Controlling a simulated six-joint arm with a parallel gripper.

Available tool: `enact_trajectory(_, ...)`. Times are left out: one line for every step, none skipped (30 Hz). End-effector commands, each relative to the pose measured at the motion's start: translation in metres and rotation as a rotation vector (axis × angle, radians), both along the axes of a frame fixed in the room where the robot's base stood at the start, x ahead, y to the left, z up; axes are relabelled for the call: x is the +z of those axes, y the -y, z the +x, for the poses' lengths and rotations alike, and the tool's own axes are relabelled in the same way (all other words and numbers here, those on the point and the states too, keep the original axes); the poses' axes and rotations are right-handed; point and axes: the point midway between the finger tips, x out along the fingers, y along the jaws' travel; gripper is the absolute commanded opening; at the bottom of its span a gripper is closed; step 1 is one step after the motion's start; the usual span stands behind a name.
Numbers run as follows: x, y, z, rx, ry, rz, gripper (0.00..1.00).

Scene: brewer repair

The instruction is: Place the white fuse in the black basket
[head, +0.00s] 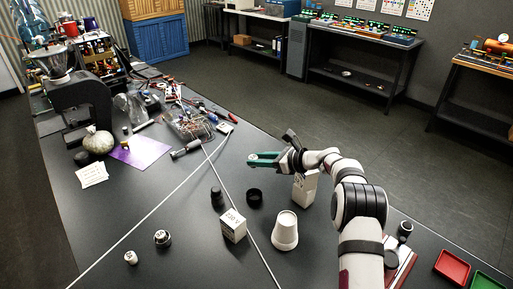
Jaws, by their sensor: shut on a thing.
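My gripper (258,160), with teal fingers, is above the table right of centre, pointing left. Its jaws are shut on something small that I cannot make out. A short, open black cup (255,196) stands on the table below my gripper, apart from it; it may be the black basket. Two small white pieces stand at the front left: one with a dark part (162,238), and a smaller one (131,257). I cannot tell whether either is the white fuse.
A white 230 V box (233,226), a dark cylinder (217,197) and an upturned white cup (285,230) stand near the black cup. A tall white box (305,189) is beside my arm. Wired parts (190,124) lie farther back. The left front table is mostly clear.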

Motion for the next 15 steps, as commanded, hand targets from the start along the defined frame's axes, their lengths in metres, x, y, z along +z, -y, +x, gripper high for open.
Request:
enact_trajectory(-0.011,0.0,0.0,0.001,-0.004,0.001,0.0)
enact_trajectory(-0.016,0.0,-0.001,0.001,-0.003,0.0,0.0)
enact_trajectory(-0.025,0.0,0.0,0.001,-0.004,0.001,0.0)
enact_trajectory(-0.03,0.0,0.0,0.001,-0.001,0.001,0.0)
enact_trajectory(-0.034,0.0,0.0,0.001,-0.001,0.001,0.0)
enact_trajectory(-0.038,0.0,0.0,0.001,-0.001,0.001,0.0)
enact_trajectory(-0.041,0.0,0.0,0.002,-0.001,0.0,0.0)
enact_trajectory(-0.043,0.0,0.0,0.002,0.0,0.0,0.0)
enact_trajectory(-0.047,0.0,0.0,0.002,0.0,0.0,0.0)
enact_trajectory(-0.051,0.0,-0.001,0.002,-0.001,0.0,0.0)
enact_trajectory(-0.055,0.0,-0.001,0.001,-0.002,0.0,0.0)
enact_trajectory(-0.061,0.0,0.0,0.001,-0.001,0.001,0.0)
enact_trajectory(-0.066,0.0,-0.001,0.001,-0.001,0.001,0.0)
enact_trajectory(-0.071,0.0,-0.001,0.002,-0.001,0.0,0.0)
enact_trajectory(-0.078,0.0,-0.001,0.001,-0.002,0.0,0.0)
